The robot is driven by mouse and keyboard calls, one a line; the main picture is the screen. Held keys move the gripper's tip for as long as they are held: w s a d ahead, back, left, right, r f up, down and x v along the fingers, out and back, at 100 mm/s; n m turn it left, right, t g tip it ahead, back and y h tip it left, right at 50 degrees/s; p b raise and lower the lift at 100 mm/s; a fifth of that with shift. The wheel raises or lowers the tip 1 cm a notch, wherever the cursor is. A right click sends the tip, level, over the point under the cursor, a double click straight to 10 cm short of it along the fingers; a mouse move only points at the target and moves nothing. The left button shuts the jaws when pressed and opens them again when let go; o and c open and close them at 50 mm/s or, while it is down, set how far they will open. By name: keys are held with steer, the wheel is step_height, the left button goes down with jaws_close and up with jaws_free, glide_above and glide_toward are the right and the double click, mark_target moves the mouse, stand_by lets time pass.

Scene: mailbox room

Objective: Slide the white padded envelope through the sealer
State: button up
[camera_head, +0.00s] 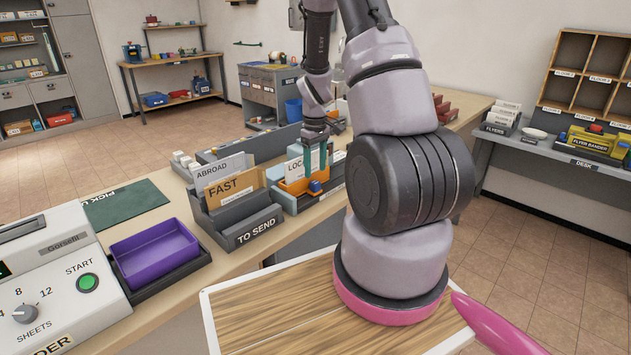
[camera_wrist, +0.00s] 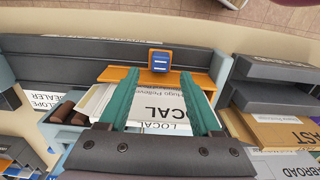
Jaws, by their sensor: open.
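My gripper (camera_head: 315,158) is open, its teal fingers pointing down over an orange part with a blue block (camera_head: 315,187). In the wrist view, my gripper (camera_wrist: 162,62) has its fingers spread on either side of white papers (camera_wrist: 112,102) and a card reading LOCAL (camera_wrist: 160,108). Contact with them cannot be told. An ENVELOPE SEALER label (camera_wrist: 42,100) shows on the left of the wrist view. The orange part (camera_wrist: 112,74) with the blue block (camera_wrist: 160,61) lies beyond the papers. I cannot tell for sure which paper is the padded envelope.
A grey TO SEND rack (camera_head: 258,230) with FAST (camera_head: 225,190) and ABROAD (camera_head: 212,171) cards stands close left of my gripper. A purple tray (camera_head: 155,254) and a binder with a green START button (camera_head: 87,283) are further left. A green mat (camera_head: 125,205) lies behind.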

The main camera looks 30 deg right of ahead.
mark_target(315, 182)
step_height(315, 182, down, 5)
steer(key=shift+f, duration=0.1)
stand_by(0.3)
jaws_close()
stand_by(1.3)
